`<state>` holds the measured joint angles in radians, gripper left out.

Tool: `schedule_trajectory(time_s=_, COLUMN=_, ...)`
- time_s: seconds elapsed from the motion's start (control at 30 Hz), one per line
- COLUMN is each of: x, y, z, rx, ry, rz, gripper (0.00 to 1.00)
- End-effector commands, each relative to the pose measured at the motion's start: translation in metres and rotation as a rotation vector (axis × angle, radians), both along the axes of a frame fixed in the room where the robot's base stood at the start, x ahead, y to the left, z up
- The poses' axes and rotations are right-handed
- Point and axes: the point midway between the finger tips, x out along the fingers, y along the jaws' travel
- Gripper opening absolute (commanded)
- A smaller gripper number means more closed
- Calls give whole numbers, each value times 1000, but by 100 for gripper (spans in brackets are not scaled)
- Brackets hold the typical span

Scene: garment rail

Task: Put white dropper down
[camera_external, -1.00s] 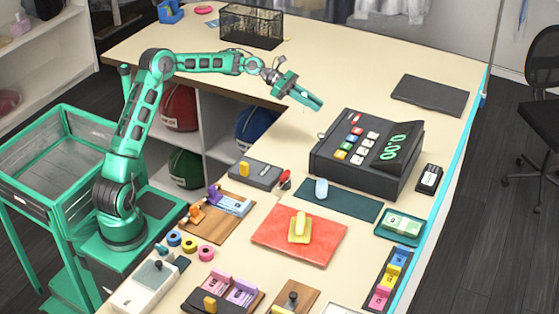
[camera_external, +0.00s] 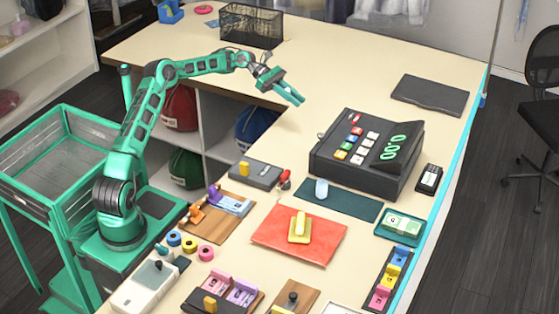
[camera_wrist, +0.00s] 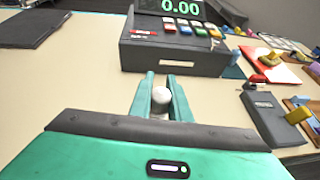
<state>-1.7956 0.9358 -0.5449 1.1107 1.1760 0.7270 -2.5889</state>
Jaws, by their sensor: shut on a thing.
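The white dropper (camera_wrist: 160,96) shows as a small white rounded thing between my fingertips in the wrist view; the rest of it is hidden by the fingers. My gripper (camera_wrist: 160,90) is shut on it. In the external view my gripper (camera_external: 292,95) is held out over the bare counter, left of and behind the cash register, and the dropper cannot be made out there.
The cash register (camera_external: 365,152) stands right of my gripper. A wire basket (camera_external: 250,26) stands at the back, and a dark flat pad (camera_external: 430,95) lies at the back right. A red mat (camera_external: 270,238) and several small items fill the front. The counter (camera_external: 330,75) around my gripper is bare.

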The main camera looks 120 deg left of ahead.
Motion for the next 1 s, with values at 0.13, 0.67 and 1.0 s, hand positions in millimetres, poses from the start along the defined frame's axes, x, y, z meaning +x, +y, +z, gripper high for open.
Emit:
schedule_trajectory(time_s=0.13, x=29, y=-9, z=-17, rx=-2, ry=2, rz=-2, gripper=0)
schedule_trajectory(time_s=0.67, x=53, y=-15, z=-58, rx=-3, ry=1, rz=1, gripper=0)
schedule_trajectory(time_s=1.0, x=53, y=-14, z=-73, rx=0, ry=0, rz=1, gripper=0)
